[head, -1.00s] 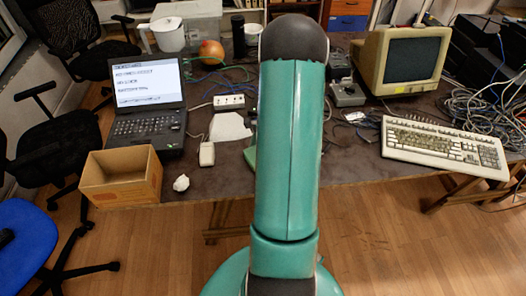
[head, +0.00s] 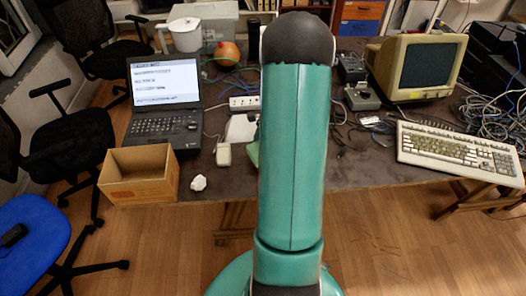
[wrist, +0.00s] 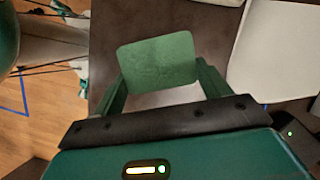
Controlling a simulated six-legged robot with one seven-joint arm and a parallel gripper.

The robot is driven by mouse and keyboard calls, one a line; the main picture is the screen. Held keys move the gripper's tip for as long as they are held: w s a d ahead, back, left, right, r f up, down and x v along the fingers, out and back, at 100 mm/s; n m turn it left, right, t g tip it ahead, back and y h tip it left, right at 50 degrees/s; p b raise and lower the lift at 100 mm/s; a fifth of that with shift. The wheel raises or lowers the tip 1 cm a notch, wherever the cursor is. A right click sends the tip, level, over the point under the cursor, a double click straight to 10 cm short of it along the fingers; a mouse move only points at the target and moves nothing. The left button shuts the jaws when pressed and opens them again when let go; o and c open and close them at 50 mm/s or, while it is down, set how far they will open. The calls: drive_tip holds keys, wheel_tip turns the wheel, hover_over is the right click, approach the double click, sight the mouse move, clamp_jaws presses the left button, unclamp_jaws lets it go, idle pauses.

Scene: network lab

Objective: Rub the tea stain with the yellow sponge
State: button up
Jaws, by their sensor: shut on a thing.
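My gripper (wrist: 160,84) shows in the wrist view, its two green fingers shut on a flat green block (wrist: 157,60) with rounded corners. The block looks like a sponge, but it is green, not yellow. It is over the dark brown table top (wrist: 112,38), and I cannot tell whether it touches it. In the head view my arm hides most of the gripper; a small green piece shows at the arm's left side. No yellow sponge and no tea stain can be made out.
A white sheet (wrist: 275,50) lies right of the block. On the table (head: 350,172) are a laptop (head: 165,128), a cardboard box (head: 140,180), a white power strip (head: 244,103), a crumpled white ball (head: 198,183), a keyboard (head: 455,152) and an old monitor (head: 420,65).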

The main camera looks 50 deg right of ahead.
drive_tip(key=shift+r, duration=2.15)
drive_tip(key=shift+w+a, duration=0.1)
drive_tip(key=shift+a, duration=0.05)
